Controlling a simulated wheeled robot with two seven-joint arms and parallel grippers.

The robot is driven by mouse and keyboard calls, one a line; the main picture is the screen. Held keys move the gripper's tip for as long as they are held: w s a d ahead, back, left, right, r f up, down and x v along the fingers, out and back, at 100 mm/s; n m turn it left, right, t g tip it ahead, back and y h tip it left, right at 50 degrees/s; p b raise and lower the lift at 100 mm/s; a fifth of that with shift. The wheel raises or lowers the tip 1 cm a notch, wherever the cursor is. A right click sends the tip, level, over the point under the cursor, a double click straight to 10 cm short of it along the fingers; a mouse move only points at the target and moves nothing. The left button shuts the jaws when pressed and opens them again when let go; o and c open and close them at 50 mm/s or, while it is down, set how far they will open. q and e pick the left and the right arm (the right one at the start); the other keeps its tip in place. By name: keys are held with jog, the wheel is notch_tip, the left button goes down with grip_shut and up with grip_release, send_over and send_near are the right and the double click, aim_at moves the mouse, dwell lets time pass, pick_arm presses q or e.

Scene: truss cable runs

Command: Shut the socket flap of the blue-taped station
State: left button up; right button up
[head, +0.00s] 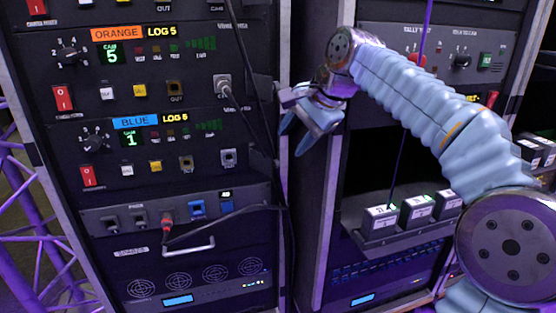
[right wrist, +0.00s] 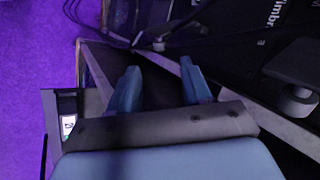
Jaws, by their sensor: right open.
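The blue-taped station is a row on the left rack, with a blue label (head: 135,121) and a green "1" display (head: 129,140). Its pale socket (head: 228,157) is at the row's right end. A dark plate (head: 262,163) beside it looks like the flap, standing open, but it is dim. My right gripper (head: 296,137) is open and empty, pointing down right of this plate, apart from it, in front of the rack's edge. In the right wrist view both fingers (right wrist: 158,70) are spread with nothing between. My left gripper is not in view.
The orange-taped row (head: 117,33) is just above, with a cable plugged into its socket (head: 223,86). Black cables hang along the rack's right side. A shelf (head: 400,237) with several small boxes stands right of it. A red plug (head: 167,222) sits below.

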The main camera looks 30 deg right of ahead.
aim_at(277, 161)
jog(key=x, duration=0.8)
jog(key=shift+b, duration=0.4)
grip_shut()
